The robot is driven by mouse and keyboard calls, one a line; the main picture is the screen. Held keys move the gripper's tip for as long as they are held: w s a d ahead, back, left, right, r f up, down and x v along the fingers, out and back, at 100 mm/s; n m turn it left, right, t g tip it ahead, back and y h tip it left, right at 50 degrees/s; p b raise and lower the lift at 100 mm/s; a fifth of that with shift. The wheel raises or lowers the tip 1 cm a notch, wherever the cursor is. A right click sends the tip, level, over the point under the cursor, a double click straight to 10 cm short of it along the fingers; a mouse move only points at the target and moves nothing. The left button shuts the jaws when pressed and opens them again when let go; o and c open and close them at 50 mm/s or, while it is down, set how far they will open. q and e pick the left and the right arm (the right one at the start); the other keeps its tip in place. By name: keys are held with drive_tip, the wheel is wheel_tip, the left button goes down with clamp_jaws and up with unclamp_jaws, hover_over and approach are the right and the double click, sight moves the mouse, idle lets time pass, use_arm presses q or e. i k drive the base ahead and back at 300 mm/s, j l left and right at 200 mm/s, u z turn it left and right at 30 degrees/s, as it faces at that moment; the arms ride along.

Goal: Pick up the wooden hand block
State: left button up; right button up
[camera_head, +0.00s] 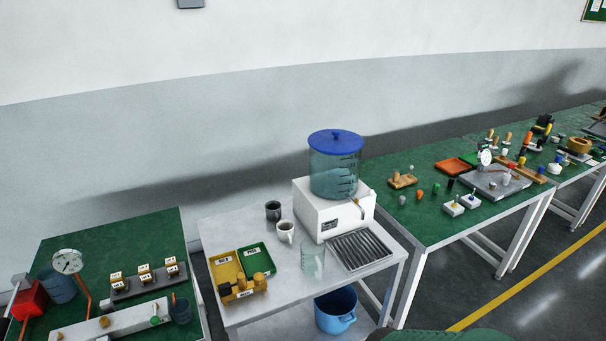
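A small tan wooden block (402,182) with a raised part on top lies near the left end of the long green table. It looks like the hand block, but it is small and I cannot be sure. Another yellow-brown wooden-looking piece (243,288) with rounded knobs and a white label sits at the front of the white table, by the trays. Neither of my grippers can be made out in the head view, and nothing is seen touching either piece.
The white table (221,309) holds a yellow tray (225,268), a green tray (257,258), two cups, a clear beaker (312,261) and a dispenser (335,206) with a blue lid. A blue bucket (336,312) stands below. Green tables with small parts flank it.

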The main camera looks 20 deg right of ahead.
sight(398, 181)
drive_tip(key=i+l+u, duration=0.15)
drive_tip(key=l+u, duration=0.3)
drive_tip(key=l, duration=0.2)
drive_tip(key=l+u, duration=0.5)
drive_tip(key=l, duration=0.2)
drive_tip(key=l+u, duration=0.45)
drive_tip(key=l, duration=0.3)
drive_tip(key=k+l, duration=0.1)
drive_tip(key=l, duration=0.45)
drive_tip(key=k+l, duration=0.1)
drive_tip(key=l, duration=1.05)
drive_tip(key=k+l, duration=0.15)
drive_tip(key=l, duration=0.45)
drive_tip(key=k+l, duration=0.1)
drive_tip(key=l, duration=0.45)
drive_tip(key=k+l, duration=0.1)
drive_tip(key=l, duration=0.5)
